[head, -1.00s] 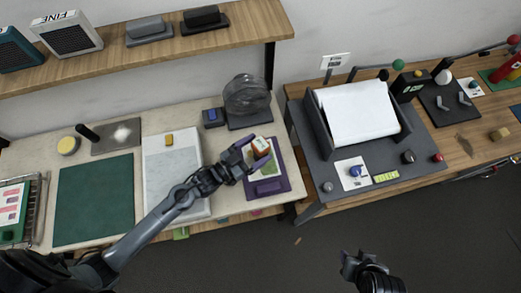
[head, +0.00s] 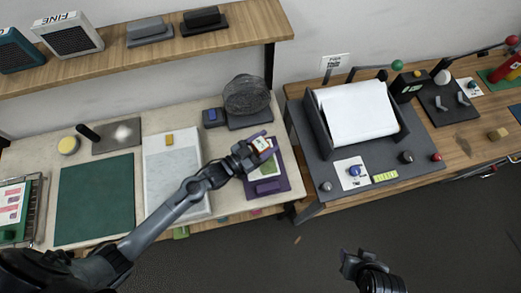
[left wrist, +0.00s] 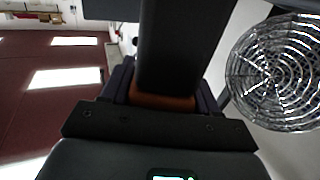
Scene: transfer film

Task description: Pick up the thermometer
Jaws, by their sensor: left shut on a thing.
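A small thing with a white face and red-orange edge (head: 263,143), which looks like the thermometer, is between the fingers of my left gripper (head: 262,145) in the head view. The gripper is shut on it, over the back part of a purple mat (head: 283,182). In the left wrist view an orange part (left wrist: 163,102) of it shows behind a dark bar; the rest is hidden. I cannot tell how far it is above the mat. My right gripper (head: 362,262) is over the floor at the bottom; its jaw opening is unclear.
A round wire-cage fan (head: 247,95) stands just behind the left gripper; it also shows in the left wrist view (left wrist: 275,72). A white-grey board (head: 165,180) and a green mat (head: 95,200) lie to the left. A second table with a paper tray (head: 400,120) stands right.

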